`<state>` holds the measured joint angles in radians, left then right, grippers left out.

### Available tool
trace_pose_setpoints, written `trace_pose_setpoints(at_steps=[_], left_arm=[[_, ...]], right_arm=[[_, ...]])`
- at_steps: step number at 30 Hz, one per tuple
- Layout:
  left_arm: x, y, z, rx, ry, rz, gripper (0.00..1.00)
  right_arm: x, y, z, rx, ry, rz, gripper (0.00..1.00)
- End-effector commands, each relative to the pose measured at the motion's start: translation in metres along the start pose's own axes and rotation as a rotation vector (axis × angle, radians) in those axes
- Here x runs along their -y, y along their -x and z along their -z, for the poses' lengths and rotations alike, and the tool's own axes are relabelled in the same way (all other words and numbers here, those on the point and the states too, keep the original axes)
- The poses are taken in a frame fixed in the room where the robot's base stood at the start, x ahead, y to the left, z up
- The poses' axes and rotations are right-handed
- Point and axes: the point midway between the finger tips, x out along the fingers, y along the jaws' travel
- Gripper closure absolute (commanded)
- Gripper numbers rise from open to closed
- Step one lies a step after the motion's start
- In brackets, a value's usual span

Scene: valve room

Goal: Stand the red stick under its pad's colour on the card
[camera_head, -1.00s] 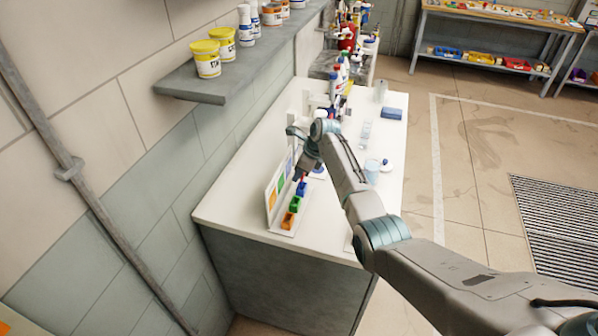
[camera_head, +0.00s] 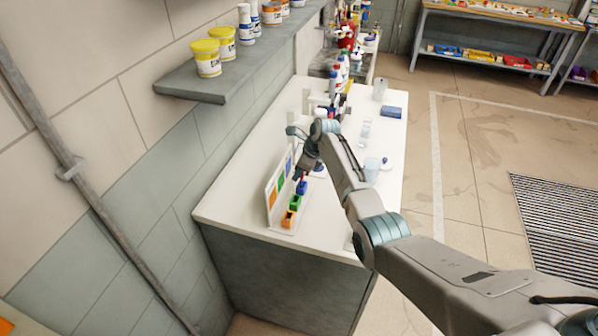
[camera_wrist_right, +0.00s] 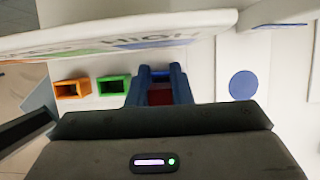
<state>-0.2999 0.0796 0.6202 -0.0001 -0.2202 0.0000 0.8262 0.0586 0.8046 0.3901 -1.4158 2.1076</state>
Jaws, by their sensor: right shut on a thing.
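The upright card (camera_head: 276,194) stands at the wall side of the white table, with orange, green and blue patches. In front of it is a row of small open boxes: orange (camera_head: 288,219), green (camera_head: 295,202) and blue (camera_head: 301,188). My right gripper (camera_head: 303,174) is shut on the red stick, right over the blue box. A round blue pad (camera_wrist_right: 242,84) lies on the table beside the row. My left gripper is not in view.
The white table (camera_head: 235,212) holds a clear cup (camera_head: 371,168), a blue block (camera_head: 391,112) and bottles further back. A wall shelf (camera_head: 190,85) with yellow-lidded tubs overhangs the left side. The table's near corner is clear.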

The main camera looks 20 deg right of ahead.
Motion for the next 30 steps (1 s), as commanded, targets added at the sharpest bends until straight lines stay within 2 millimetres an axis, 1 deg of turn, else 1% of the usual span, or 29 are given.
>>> trace_pose_setpoints(at_steps=[1,4,5,13,17,22,30], left_arm=[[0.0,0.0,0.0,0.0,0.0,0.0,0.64],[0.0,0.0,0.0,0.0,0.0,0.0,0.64],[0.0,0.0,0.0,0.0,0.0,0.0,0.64],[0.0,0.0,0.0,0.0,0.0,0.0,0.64],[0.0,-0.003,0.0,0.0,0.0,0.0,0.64],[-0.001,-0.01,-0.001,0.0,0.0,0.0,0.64],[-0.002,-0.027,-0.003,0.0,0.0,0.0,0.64]], right_arm=[[0.0,-0.001,0.001,-0.001,0.0,-0.001,0.79],[0.0,-0.001,0.001,-0.001,0.0,-0.001,0.59],[0.0,-0.001,0.001,-0.001,0.0,-0.001,0.55],[0.0,0.0,0.0,0.0,0.0,-0.001,0.55],[0.001,0.006,0.001,0.001,0.0,0.001,0.55],[0.001,0.029,0.002,0.0,0.001,0.003,0.55],[0.001,0.082,0.001,0.001,0.002,0.004,0.55]])
